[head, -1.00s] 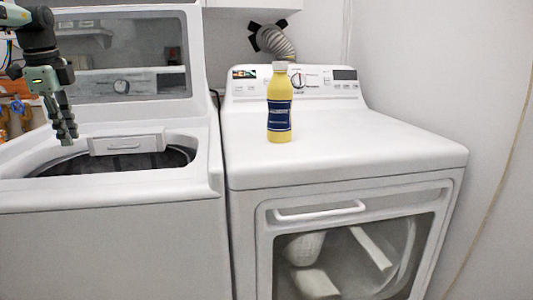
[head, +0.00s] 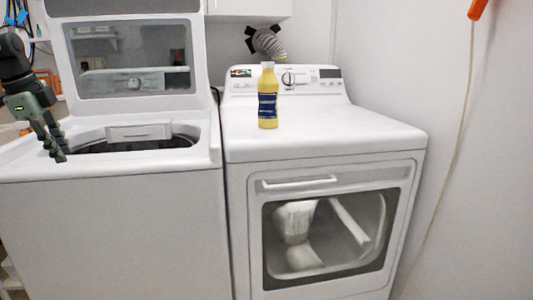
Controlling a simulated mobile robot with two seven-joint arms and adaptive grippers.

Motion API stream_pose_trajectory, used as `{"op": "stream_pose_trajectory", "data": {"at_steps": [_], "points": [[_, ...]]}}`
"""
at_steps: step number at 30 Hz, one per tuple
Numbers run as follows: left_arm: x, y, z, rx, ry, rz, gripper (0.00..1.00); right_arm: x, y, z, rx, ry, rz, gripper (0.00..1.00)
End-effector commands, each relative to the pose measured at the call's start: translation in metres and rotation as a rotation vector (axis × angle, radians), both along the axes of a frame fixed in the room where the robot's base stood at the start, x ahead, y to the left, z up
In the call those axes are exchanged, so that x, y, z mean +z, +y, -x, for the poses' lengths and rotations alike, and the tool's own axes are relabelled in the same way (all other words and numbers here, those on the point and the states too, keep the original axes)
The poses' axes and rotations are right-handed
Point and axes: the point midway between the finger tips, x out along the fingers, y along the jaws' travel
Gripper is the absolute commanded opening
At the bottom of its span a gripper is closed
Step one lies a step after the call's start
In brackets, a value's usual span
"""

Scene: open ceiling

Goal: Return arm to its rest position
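My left gripper (head: 57,155) hangs at the left of the head view, fingers pointing down, over the left part of the open washing machine (head: 110,215). Its fingers look close together, but whether they are shut or slightly apart is not clear. I see nothing held in it. My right gripper is not in view. A yellow bottle (head: 268,85) with a white cap and dark blue label stands upright on the dryer top (head: 330,132), well to the right of the gripper.
The washer's lid (head: 133,97) is raised and its drum opening (head: 130,145) shows. The dryer door (head: 325,235) is closed, with pale items behind its window. A grey duct hose (head: 268,42) rises behind the dryer. The dryer top around the bottle is clear.

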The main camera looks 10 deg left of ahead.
Motion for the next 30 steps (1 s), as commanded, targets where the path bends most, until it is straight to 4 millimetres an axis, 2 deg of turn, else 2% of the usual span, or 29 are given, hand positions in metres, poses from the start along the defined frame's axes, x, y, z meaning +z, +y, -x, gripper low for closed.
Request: {"op": "stream_pose_trajectory", "data": {"at_steps": [1, 5, 8, 11, 12, 14, 18, 20, 23, 24, 26, 27, 29, 30], "points": [[-0.017, 0.011, 0.004, 0.0, -0.032, 0.033, 0.19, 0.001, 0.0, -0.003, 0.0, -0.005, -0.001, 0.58], [-0.056, 0.036, 0.008, -0.001, -0.146, 0.102, 0.19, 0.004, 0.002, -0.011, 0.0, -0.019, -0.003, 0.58], [-0.094, 0.057, 0.016, 0.016, -0.254, 0.154, 0.19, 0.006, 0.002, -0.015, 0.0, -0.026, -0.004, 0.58], [-0.142, 0.078, 0.028, 0.06, -0.388, 0.203, 0.19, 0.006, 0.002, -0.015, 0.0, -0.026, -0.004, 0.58], [-0.164, 0.085, 0.035, 0.089, -0.446, 0.219, 0.19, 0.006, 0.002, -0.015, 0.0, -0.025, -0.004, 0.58], [-0.197, 0.094, 0.045, 0.142, -0.531, 0.232, 0.19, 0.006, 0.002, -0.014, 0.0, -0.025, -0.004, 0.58], [-0.276, 0.104, 0.079, 0.311, -0.686, 0.228, 0.19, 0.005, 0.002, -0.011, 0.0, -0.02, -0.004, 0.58], [-0.312, 0.102, 0.097, 0.399, -0.726, 0.215, 0.19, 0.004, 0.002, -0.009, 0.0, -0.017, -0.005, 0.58], [-0.372, 0.087, 0.129, 0.556, -0.756, 0.182, 0.19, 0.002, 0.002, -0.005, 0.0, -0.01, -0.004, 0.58], [-0.396, 0.078, 0.143, 0.621, -0.751, 0.167, 0.19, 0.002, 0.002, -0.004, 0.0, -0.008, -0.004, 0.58], [-0.431, 0.058, 0.164, 0.715, -0.729, 0.146, 0.19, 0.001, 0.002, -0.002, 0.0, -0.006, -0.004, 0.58], [-0.453, 0.042, 0.179, 0.773, -0.704, 0.132, 0.19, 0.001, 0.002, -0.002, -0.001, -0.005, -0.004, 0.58], [-0.484, 0.015, 0.199, 0.854, -0.654, 0.116, 0.19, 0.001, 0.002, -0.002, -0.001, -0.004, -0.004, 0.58], [-0.502, -0.006, 0.211, 0.903, -0.613, 0.108, 0.19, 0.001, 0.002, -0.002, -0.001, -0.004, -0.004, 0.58]]}}
